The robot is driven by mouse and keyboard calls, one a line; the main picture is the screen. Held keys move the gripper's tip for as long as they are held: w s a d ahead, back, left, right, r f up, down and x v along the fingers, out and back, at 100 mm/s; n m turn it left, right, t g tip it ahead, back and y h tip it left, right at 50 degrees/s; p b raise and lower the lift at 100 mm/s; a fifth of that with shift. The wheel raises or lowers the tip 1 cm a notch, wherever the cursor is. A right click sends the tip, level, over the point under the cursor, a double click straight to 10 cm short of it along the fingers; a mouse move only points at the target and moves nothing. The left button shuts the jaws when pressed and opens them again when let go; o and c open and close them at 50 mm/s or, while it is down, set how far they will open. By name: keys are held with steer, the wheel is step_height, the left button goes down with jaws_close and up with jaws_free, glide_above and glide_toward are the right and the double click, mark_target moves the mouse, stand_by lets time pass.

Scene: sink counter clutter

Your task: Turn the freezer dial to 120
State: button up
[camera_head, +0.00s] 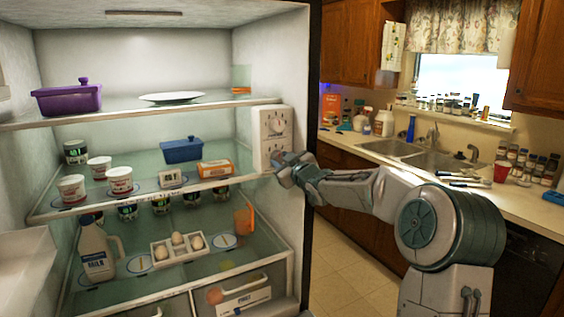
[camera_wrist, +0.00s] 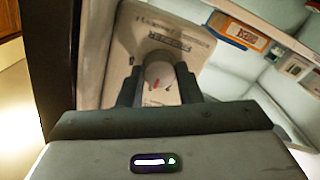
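The white control box (camera_head: 273,120) is on the right inner wall of the fridge. It has an upper dial (camera_head: 276,126) in the head view and a lower dial that my gripper covers there. My gripper (camera_head: 278,160) is at the lower part of the box. In the wrist view, a round pale dial (camera_wrist: 158,72) with a red mark sits between the two dark fingers of my gripper (camera_wrist: 159,84). The fingers are apart, one on each side of the dial. I cannot tell whether they press on it. The scale numbers are too small to read.
Glass shelves hold a blue pot (camera_head: 182,151), an orange-and-white box (camera_head: 215,169), cups, a milk jug (camera_head: 98,250) and eggs. The box's shelf is close to my gripper's left. A sink counter (camera_head: 510,198) with clutter is at right.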

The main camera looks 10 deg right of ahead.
steer(key=shift+r+m+p, duration=0.1)
steer(key=shift+m+p, duration=0.25)
steer(key=shift+m, duration=0.05)
steer(key=shift+m+p, duration=0.65)
steer(key=shift+m, duration=0.25)
steer(key=shift+m+p, duration=1.15)
steer(key=shift+m, duration=1.45)
steer(key=o, duration=1)
steer(key=b+v, duration=0.2)
steer(key=v, duration=1.2)
